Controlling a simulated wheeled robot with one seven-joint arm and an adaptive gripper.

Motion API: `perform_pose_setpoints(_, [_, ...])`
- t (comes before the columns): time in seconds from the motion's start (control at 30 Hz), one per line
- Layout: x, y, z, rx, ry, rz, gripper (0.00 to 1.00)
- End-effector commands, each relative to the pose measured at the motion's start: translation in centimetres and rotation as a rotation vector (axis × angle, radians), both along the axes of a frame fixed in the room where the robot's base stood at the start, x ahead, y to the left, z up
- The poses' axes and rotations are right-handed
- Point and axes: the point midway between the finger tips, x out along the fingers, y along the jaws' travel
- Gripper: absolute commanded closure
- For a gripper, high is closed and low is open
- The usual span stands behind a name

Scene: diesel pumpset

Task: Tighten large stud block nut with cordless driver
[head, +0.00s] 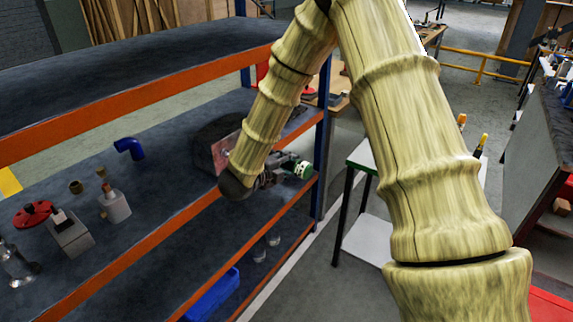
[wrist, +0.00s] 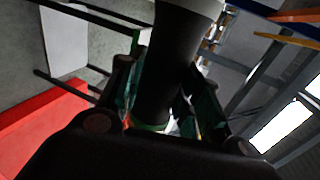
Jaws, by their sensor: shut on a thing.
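My gripper (head: 270,180) is at the shelf's right end, by the orange front edge. It is shut on the cordless driver, whose green and dark end (head: 300,170) shows just right of it. In the wrist view a thick black part of the driver (wrist: 168,65) stands between the fingers (wrist: 166,95), with green below it. The driver's tip cannot be made out. I cannot tell which is the large stud block. No nut shows clearly.
An upper shelf (head: 130,60) hangs above. A blue bin (head: 212,295) is below. A blue upright (head: 322,130) and white table (head: 362,158) stand right of my gripper.

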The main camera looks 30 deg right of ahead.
Motion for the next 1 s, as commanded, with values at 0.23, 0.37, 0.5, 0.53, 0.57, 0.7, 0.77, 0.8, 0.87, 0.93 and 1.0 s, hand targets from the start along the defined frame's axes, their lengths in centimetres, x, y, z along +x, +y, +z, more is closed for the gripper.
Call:
perform_pose_setpoints(0.23, [0.05,0.02,0.10,0.000,-0.002,0.001,1.00])
perform_pose_setpoints(0.37, [0.05,0.02,0.10,-0.001,-0.001,0.000,1.00])
perform_pose_setpoints(0.5, [0.05,0.02,0.10,-0.001,-0.001,0.000,1.00])
perform_pose_setpoints(0.53, [0.05,0.02,0.10,-0.001,-0.001,0.000,1.00])
perform_pose_setpoints(0.57, [0.06,0.02,0.10,-0.001,-0.001,0.000,1.00])
perform_pose_setpoints(0.7, [0.16,0.07,0.09,0.000,-0.002,0.001,1.00])
perform_pose_setpoints(0.77, [0.26,0.11,0.08,0.000,-0.002,0.001,1.00])
perform_pose_setpoints(0.8, [0.32,0.14,0.08,0.000,-0.002,0.001,1.00])
perform_pose_setpoints(0.87, [0.45,0.21,0.07,0.000,-0.002,0.001,1.00])
perform_pose_setpoints(0.93, [0.59,0.25,0.07,0.000,-0.002,0.000,1.00])
perform_pose_setpoints(1.0, [0.73,0.31,0.08,0.000,-0.002,0.000,1.00])
